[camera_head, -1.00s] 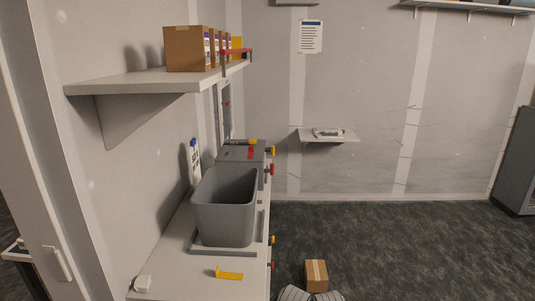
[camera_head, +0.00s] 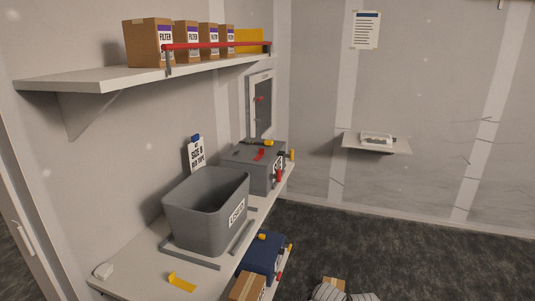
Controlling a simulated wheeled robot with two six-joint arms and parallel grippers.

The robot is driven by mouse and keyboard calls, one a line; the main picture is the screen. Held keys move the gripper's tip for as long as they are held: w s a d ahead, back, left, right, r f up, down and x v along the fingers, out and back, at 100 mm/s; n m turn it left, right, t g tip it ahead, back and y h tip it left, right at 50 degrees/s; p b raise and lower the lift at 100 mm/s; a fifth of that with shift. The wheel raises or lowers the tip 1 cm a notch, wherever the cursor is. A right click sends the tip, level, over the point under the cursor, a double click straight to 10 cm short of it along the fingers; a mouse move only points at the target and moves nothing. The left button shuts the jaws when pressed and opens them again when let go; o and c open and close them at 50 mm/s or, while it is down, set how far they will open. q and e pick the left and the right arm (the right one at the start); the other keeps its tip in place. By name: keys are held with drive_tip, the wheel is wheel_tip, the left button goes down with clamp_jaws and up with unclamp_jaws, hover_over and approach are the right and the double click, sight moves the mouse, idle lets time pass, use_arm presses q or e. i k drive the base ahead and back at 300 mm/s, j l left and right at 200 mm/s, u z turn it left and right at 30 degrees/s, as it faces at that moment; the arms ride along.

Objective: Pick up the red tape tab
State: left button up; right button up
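A small red tab (camera_head: 259,155) lies on top of a grey box (camera_head: 240,157) toward the far end of the bench, which fits the red tape tab. A yellow piece (camera_head: 268,142) sits behind it on the same lid. Another red part (camera_head: 278,175) shows on the box's right side. A white card (camera_head: 195,155) reading "SIZE 8" and "RED TAPE" stands against the wall, left of the box.
A grey bin (camera_head: 204,213) stands on the bench in front of the grey box. A yellow bracket-like piece (camera_head: 182,282) lies at the near end. A shelf (camera_head: 95,82) with filter boxes overhangs the bench.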

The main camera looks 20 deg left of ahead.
sight(259, 155)
drive_tip(key=i+l+u, duration=0.1)
drive_tip(key=i, duration=0.3)
drive_tip(key=i+l+u, duration=0.1)
drive_tip(key=i+l, duration=0.2)
drive_tip(key=i, duration=0.15)
